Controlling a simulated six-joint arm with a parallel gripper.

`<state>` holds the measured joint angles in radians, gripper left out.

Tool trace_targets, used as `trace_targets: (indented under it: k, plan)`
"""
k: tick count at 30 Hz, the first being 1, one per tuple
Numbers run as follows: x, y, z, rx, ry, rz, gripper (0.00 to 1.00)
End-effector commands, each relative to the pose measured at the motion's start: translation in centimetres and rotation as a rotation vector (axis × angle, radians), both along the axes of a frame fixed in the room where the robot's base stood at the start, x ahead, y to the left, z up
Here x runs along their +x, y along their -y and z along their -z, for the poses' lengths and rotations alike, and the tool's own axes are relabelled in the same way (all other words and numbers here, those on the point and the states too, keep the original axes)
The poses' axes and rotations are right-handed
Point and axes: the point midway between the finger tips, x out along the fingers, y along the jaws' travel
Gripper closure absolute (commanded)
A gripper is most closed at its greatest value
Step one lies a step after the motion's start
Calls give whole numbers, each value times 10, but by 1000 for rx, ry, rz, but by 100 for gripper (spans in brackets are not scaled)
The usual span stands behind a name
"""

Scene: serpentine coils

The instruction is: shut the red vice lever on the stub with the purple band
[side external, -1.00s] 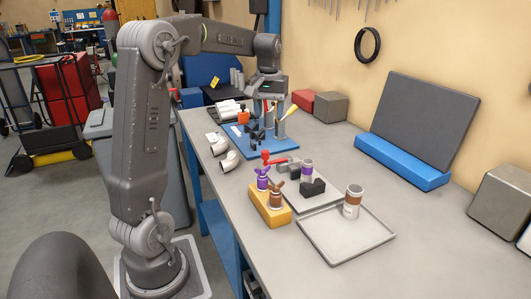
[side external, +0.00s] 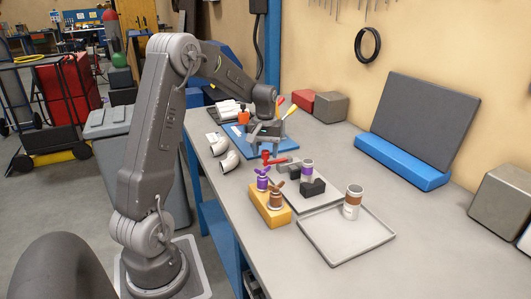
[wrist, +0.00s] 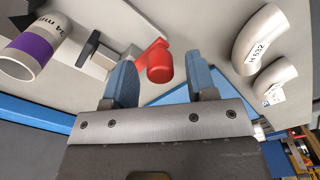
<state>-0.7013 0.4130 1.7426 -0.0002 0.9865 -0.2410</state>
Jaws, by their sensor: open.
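The red vice lever (side external: 276,161) stands out from the grey vice (side external: 288,166), beside the stub with the purple band (side external: 307,168), which is upright in the vice area. In the wrist view the lever's rounded red end (wrist: 156,64) appears beyond and between my fingertips. The purple-banded stub (wrist: 32,48) is at the left edge there, near the dark vice jaw (wrist: 88,48). My gripper (wrist: 162,78) is open and empty. In the side view my gripper (side external: 266,138) is low over the bench, just behind the lever. No contact with the lever is evident.
A yellow block (side external: 268,208) with purple and brown winged pieces stands in front of the vice. A brown-banded stub (side external: 352,203) stands on a grey tray (side external: 345,238). White elbows (side external: 229,161) lie to the left.

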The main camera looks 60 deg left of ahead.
Motion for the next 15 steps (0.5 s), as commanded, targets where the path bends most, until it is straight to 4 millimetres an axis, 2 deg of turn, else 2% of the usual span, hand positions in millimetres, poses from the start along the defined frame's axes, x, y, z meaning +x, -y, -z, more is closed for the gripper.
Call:
trace_targets:
  k: [4,12,15]
  plan:
    - [0,0,8,0,0,0,48]
    - [0,0,9,1,1,0,48]
    - [0,0,8,1,1,0,58]
